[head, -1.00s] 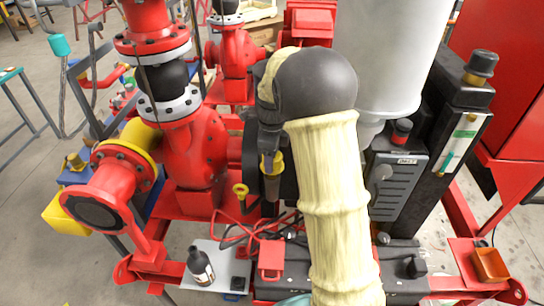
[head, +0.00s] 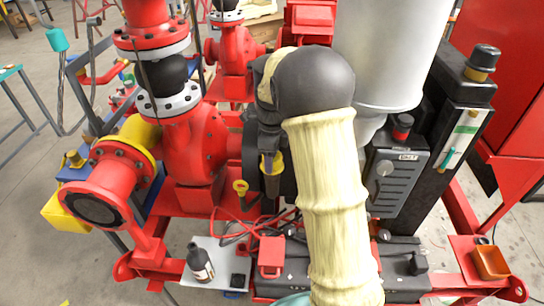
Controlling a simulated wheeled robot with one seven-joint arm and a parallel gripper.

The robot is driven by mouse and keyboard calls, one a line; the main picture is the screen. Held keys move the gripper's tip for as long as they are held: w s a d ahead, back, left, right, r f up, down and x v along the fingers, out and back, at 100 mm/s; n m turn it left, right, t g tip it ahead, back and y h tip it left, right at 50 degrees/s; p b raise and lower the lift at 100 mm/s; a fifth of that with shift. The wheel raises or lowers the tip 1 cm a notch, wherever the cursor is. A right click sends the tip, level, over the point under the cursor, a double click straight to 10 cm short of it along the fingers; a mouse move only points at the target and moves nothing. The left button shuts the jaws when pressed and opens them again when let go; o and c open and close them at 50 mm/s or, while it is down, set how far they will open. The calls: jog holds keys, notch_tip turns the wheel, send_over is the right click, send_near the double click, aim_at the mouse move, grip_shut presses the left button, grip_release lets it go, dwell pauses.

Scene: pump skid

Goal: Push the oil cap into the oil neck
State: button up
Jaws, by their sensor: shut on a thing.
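My gripper (head: 268,160) points down in the middle of the head view, beside the dark pump housing. The oil neck cannot be made out; the gripper and my arm cover the area under and behind the yellow piece. I cannot tell whether the piece touches the neck.
A red pump (head: 198,145) with flanged pipes stands left. A dark bottle (head: 200,263) stands on a pale plate (head: 225,250) in front. Red cables lie below the gripper.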

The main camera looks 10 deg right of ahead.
jog(key=shift+f+b, duration=0.3)
jog(key=shift+f, duration=0.45)
dwell(0.4)
jog(key=o, duration=1.2)
notch_tip(320, 180, up, 17)
jog(key=shift+r+b, duration=0.2)
jog(key=shift+b, duration=0.4)
jog(key=shift+f, duration=0.1)
